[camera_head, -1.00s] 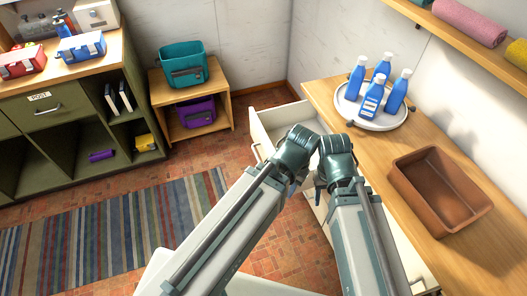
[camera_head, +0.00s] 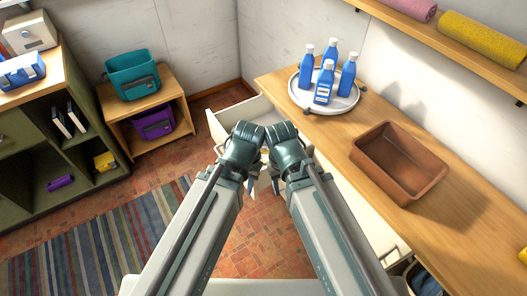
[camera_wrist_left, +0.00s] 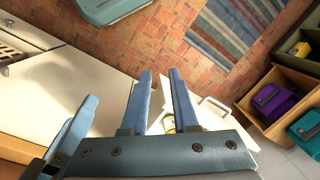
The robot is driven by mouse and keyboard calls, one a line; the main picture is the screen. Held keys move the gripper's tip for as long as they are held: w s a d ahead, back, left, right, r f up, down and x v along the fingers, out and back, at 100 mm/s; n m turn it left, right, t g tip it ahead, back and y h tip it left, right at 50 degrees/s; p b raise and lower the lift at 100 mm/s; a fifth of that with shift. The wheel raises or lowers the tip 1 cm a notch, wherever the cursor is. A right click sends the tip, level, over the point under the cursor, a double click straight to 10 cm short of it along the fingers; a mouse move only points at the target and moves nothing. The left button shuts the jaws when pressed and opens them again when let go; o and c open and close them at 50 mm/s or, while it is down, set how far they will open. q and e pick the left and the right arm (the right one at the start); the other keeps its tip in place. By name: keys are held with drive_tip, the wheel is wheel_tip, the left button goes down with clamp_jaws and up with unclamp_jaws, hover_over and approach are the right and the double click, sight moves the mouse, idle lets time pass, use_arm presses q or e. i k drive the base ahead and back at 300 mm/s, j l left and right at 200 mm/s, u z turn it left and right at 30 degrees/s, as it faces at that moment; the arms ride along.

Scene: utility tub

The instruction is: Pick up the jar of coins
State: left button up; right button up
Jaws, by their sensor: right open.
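No jar of coins can be made out for certain. A small yellowish thing (camera_wrist_left: 170,124) shows partly between my left fingers in the left wrist view; it is too hidden to name. My left gripper (camera_wrist_left: 160,72) is open, its two blue fingers apart with nothing seen held.
The wooden counter (camera_head: 330,135) on the right bears a round white tray (camera_head: 343,105) with blue bottles (camera_head: 324,85) and an empty brown tub (camera_head: 428,188). A low wooden stand (camera_head: 115,110) holds teal (camera_head: 133,78) and purple (camera_head: 153,123) bins. Brick floor (camera_head: 200,150) is clear left of the drawer.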

sight(265, 150)
drive_tip(key=k+z, duration=0.15)
drive_tip(key=z, duration=0.25)
drive_tip(key=k+z, duration=0.15)
drive_tip(key=z, duration=0.25)
drive_tip(key=k+z, duration=0.1)
drive_tip(key=z, duration=0.25)
